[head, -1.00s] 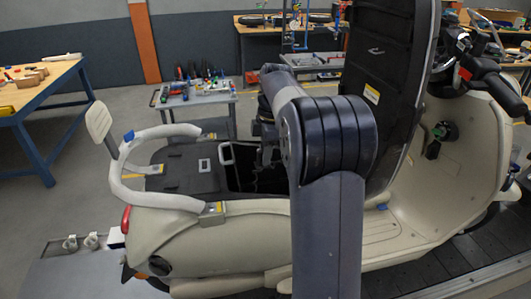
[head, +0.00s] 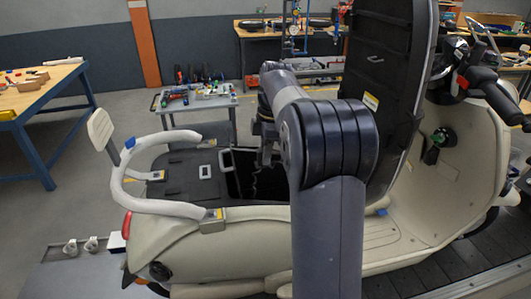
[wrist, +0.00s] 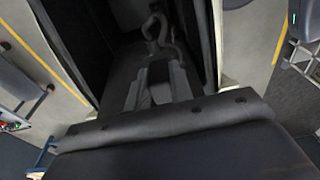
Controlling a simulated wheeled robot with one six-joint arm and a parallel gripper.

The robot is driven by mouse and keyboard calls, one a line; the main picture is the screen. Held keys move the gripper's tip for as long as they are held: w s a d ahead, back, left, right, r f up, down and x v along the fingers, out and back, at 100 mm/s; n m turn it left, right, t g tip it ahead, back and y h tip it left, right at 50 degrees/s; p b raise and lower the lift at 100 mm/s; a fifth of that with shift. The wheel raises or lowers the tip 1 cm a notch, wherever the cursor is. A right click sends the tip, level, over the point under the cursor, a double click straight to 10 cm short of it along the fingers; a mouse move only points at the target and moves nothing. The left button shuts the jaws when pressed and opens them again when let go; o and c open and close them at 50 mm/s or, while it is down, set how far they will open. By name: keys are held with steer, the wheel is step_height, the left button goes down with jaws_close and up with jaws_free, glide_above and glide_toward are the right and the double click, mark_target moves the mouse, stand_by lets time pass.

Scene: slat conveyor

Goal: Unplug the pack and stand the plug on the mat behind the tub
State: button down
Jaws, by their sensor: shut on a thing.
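In the wrist view my gripper (wrist: 157,88) reaches down into the dark tub (wrist: 85,40), with its fingers close together on a small grey piece, which I take to be the plug (wrist: 160,93). A grey cable (wrist: 163,35) loops just beyond the fingertips. I cannot tell whether the plug is seated in the pack or free of it. In the head view the tub (head: 232,182) is an open bay in the scooter, and my arm hides the fingers. The pack is not clearly visible. A dark flat panel (head: 180,182), perhaps the mat, lies left of the tub.
The raised seat (head: 385,90) stands close right of my arm. A pale grab rail (head: 150,205) curves around the dark panel on the left. A tool cart (head: 197,103) stands behind the scooter, and a workbench (head: 45,95) is at far left.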

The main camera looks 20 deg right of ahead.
steer(key=shift+r, duration=0.15)
steer(key=shift+r, duration=5.25)
steer(key=shift+a, duration=0.1)
steer(key=a, duration=1.6)
steer(key=shift+w+a, duration=0.25)
steer(key=shift+w, duration=0.05)
steer(key=shift+f, duration=0.1)
steer(key=shift+f+b, duration=2.95)
steer(key=shift+f, duration=2)
steer(key=shift+f+b, duration=0.65)
steer(key=shift+f, duration=0.5)
steer(key=c, duration=1.2)
jaws_free()
